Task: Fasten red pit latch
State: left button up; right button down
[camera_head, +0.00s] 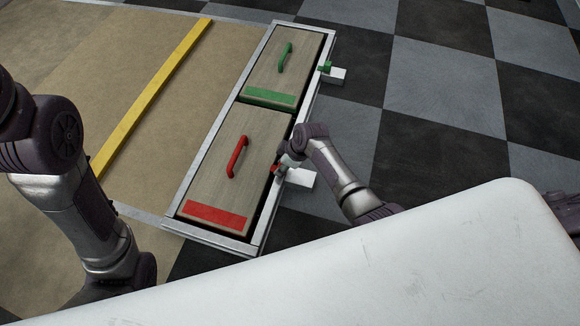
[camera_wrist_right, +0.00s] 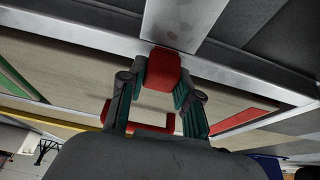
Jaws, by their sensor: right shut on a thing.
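The red pit latch (camera_wrist_right: 163,70) is a red block at the metal frame edge, between the fingers of my right gripper (camera_wrist_right: 160,85) in the right wrist view. In the head view my right gripper (camera_head: 281,166) is at the right edge of the red-marked pit, shut on the latch, which it mostly hides. The red pit lid (camera_head: 225,180) is a grey wooden board with a red handle (camera_head: 237,157) and a red stripe (camera_head: 215,216); it lies in the frame. My left arm is at the left of the head view, its gripper out of frame.
The green-marked lid (camera_head: 285,65) lies beyond, with a green handle and a green latch (camera_head: 325,68) on a white bracket. A white bracket (camera_head: 300,177) sits beside my right gripper. A yellow bar (camera_head: 150,95) lies on the tan floor at left. Checkered floor at right is clear.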

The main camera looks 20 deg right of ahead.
jog(key=shift+w+a, duration=0.15)
jog(key=c, duration=0.8)
grip_release()
jog(key=shift+d+r, duration=0.2)
jog(key=shift+r, duration=0.3)
jog(key=v, duration=1.1)
